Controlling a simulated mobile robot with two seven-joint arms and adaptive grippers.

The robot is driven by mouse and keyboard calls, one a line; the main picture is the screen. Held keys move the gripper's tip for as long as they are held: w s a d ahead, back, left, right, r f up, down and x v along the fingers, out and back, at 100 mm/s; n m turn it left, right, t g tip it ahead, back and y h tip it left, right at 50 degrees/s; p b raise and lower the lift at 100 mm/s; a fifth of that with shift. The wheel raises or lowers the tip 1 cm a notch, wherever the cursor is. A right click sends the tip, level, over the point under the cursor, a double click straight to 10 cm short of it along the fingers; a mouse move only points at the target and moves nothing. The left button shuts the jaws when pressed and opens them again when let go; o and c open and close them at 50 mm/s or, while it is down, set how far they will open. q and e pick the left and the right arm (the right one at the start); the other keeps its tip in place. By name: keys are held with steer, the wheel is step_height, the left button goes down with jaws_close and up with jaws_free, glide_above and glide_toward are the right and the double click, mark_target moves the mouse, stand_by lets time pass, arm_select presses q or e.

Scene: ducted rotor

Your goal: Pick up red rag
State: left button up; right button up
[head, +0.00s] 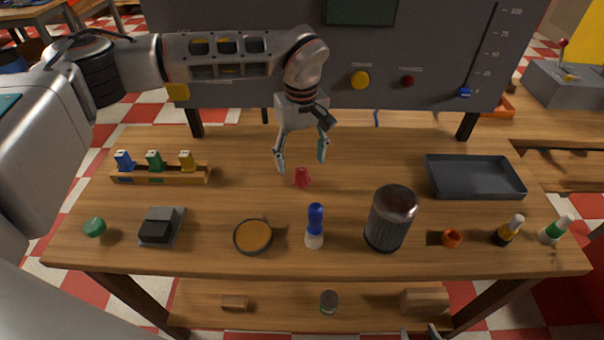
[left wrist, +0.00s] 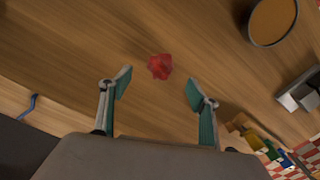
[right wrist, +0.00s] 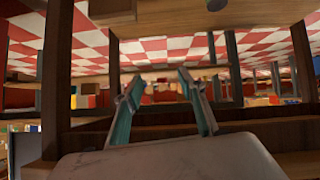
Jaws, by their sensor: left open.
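The red rag (head: 302,177) is a small crumpled red piece lying on the wooden table near its middle. It also shows in the left wrist view (left wrist: 160,66), just beyond and between the fingertips. My left gripper (head: 302,163) is open and empty, above the table, with its fingers pointing down over the rag's far side. The left fingers (left wrist: 158,85) are spread wide and apart from the rag. My right gripper (right wrist: 153,82) is open with nothing between its fingers, low at the table's front, facing the under-table area.
A blue-capped bottle (head: 315,226), dark canister (head: 391,218) and round orange-topped dish (head: 253,237) stand in front of the rag. A rack with colored blocks (head: 160,175) is at left, a dark tray (head: 473,177) at right. The table around the rag is clear.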

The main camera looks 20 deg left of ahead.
mark_target(302, 168)
arm_select(q)
steer(key=f, duration=0.3)
steer(key=shift+s+f, duration=0.25)
steer(key=shift+f, duration=0.1)
steer(key=shift+w+f, duration=0.1)
steer(key=shift+f, duration=0.3)
arm_select(e)
steer(key=shift+w+r, duration=0.7)
steer(key=shift+r, duration=0.1)
arm_select(q)
steer(key=c, duration=1.2)
steer(key=shift+o, duration=0.2)
arm_select(e)
steer(key=shift+s+f, duration=0.1)
steer(key=shift+f, duration=0.05)
steer(key=shift+s+f, duration=0.1)
arm_select(q)
steer(key=shift+r, duration=0.45)
step_height(302, 168, up, 19)
